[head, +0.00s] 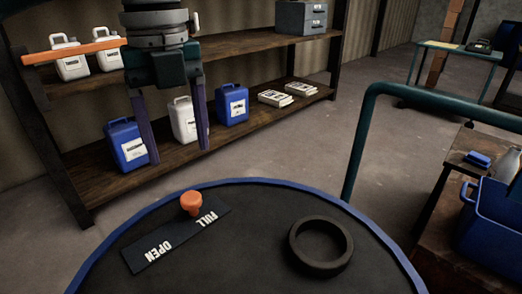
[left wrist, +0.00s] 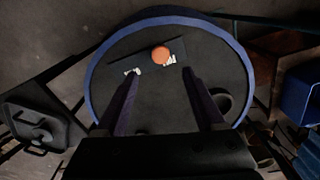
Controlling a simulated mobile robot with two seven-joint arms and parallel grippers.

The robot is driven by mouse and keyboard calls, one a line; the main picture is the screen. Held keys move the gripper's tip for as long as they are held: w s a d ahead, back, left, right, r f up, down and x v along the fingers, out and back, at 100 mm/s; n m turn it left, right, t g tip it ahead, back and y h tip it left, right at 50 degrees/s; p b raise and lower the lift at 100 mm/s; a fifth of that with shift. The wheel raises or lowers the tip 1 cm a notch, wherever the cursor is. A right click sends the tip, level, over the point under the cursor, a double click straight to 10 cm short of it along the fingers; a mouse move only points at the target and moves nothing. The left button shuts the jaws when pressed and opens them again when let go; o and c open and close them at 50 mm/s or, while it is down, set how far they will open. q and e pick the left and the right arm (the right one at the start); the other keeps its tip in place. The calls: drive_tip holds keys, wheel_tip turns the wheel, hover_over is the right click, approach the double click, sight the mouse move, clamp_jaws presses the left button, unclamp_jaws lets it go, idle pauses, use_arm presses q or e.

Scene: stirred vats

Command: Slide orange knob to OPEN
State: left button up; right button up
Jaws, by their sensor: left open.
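The orange knob (head: 191,203) stands on the dark lid of the vat (head: 260,215), at a black plate (head: 160,250) lettered FULL and OPEN. The knob is beside the FULL lettering, at the end away from OPEN. In the left wrist view the knob (left wrist: 161,54) shows as a round orange top near the right-hand lettering. My left gripper (head: 178,155) points down with its two fingers apart and empty. In the left wrist view its fingertips (left wrist: 161,73) lie to either side below the knob, apart from it. My right gripper is not in view.
A black ring (head: 320,246) lies on the lid to the right of the knob. A teal rail (head: 357,140) rises beyond the vat. Shelves (head: 90,170) with white and blue jugs stand behind. A blue bin (head: 490,225) is at the right.

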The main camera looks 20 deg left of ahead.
sight(190, 197)
use_arm(q)
wheel_tip(190, 197, down, 9)
drive_tip(key=shift+d+b, duration=0.1)
drive_tip(key=shift+b, duration=0.75)
clamp_jaws()
idle(0.8)
